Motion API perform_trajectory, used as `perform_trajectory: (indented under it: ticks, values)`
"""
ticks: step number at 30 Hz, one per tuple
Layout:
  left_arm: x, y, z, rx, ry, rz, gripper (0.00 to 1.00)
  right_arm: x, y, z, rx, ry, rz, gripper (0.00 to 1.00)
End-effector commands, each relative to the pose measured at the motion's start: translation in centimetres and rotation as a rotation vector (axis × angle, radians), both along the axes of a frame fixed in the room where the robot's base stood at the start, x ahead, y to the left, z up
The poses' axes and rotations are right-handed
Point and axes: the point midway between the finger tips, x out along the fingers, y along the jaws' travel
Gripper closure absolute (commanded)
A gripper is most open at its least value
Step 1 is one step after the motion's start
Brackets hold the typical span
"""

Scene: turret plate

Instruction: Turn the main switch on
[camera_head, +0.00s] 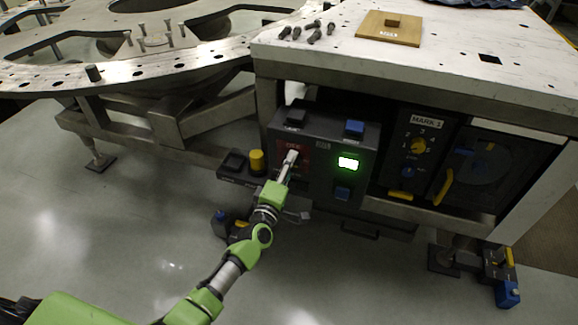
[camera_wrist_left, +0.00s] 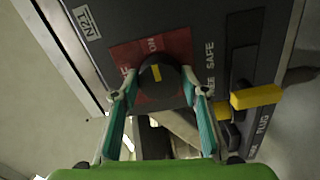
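The main switch is a round black knob (camera_wrist_left: 160,88) with a yellow mark, on a red panel (camera_wrist_left: 178,44) lettered "ON" in the left wrist view. In the head view the red panel (camera_head: 303,148) is on the left of a dark control box; my gripper hides most of the knob there. My left gripper (camera_head: 290,160) reaches up to the panel. In the left wrist view its two teal fingers (camera_wrist_left: 160,90) lie against opposite sides of the knob, with no clear gap. The yellow mark points toward the top of that view, near "ON". My right gripper is not in view.
A yellow plug (camera_head: 256,160) sits just left of the control box (camera_head: 330,185). A lit green display (camera_head: 348,162) and blue buttons are right of the switch. The white tabletop (camera_head: 460,60) overhangs above, with bolts and a wooden block. Open floor lies below left.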

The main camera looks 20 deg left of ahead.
Motion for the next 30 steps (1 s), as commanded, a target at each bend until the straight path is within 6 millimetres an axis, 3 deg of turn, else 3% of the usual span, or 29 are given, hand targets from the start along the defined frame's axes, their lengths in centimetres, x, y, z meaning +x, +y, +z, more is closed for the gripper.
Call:
perform_trajectory:
  ticks: [14,17,30]
  values:
    - [-0.5,0.0,-0.1,-0.003,0.001,0.000,0.44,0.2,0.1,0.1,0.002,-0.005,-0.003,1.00]
    - [-1.6,0.0,-0.2,-0.004,0.002,0.000,0.44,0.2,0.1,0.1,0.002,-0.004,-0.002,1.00]
    - [-10.1,0.3,-0.2,-0.001,0.003,0.000,0.44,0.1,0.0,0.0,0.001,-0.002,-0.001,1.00]
